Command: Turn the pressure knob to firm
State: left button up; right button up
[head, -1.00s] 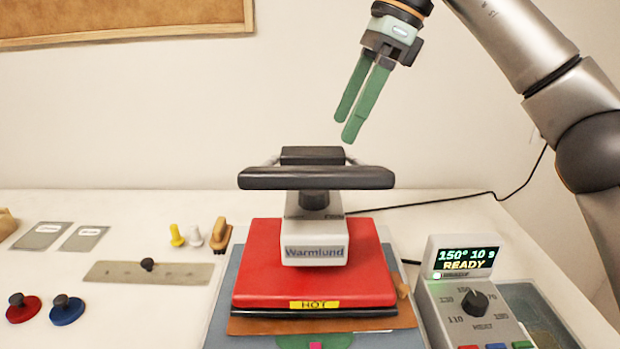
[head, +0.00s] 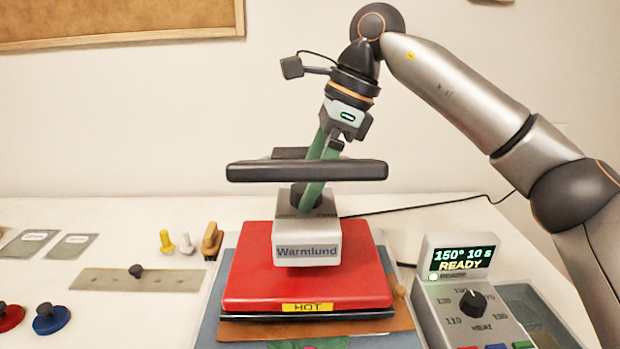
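The heat press (head: 308,250) has a red plate, a light grey head marked "Warmlund" and a dark handle bar (head: 265,172). On top of the head, under the bar, sits a dark round knob (head: 298,190), partly hidden by a green finger; its setting cannot be read. My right gripper (head: 309,200) points down from above. One finger passes in front of the bar to the knob; the other is mostly hidden behind the bar. Whether the fingers touch or grip the knob cannot be told. My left gripper is not in view.
A control box (head: 462,310) with a "HEAT" knob (head: 473,304) and a display (head: 461,258) reading "150° 10 s READY" stands right of the press. The red plate carries a "HOT" label. Small pegs, a brush (head: 212,240) and a metal strip (head: 135,280) lie to the left.

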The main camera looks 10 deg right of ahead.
grip_shut()
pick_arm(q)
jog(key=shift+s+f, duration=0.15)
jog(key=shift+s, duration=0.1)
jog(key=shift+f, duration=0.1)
pick_arm(e)
jog(key=shift+m, duration=0.3)
jog(key=shift+s+m+t+b, duration=0.1)
jog(key=shift+m+t+b, duration=0.3)
jog(key=shift+m, duration=0.5)
jog(key=m+t+h, duration=0.1)
jog(key=m, duration=0.2)
jog(key=shift+b, duration=0.3)
jog(key=m, duration=0.2)
jog(key=m+t+h, duration=0.1)
jog(key=m, duration=0.1)
jog(key=shift+s+a+m+b, duration=0.1)
jog(key=shift+a+m+b, duration=0.05)
jog(key=shift+m+b, duration=0.2)
jog(key=shift+m+t+h, duration=0.3)
jog(key=shift+m+h, duration=0.1)
jog(key=shift+m, duration=0.35)
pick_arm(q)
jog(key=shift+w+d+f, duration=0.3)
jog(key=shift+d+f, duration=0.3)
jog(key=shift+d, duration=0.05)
pick_arm(e)
jog(key=shift+m, duration=0.3)
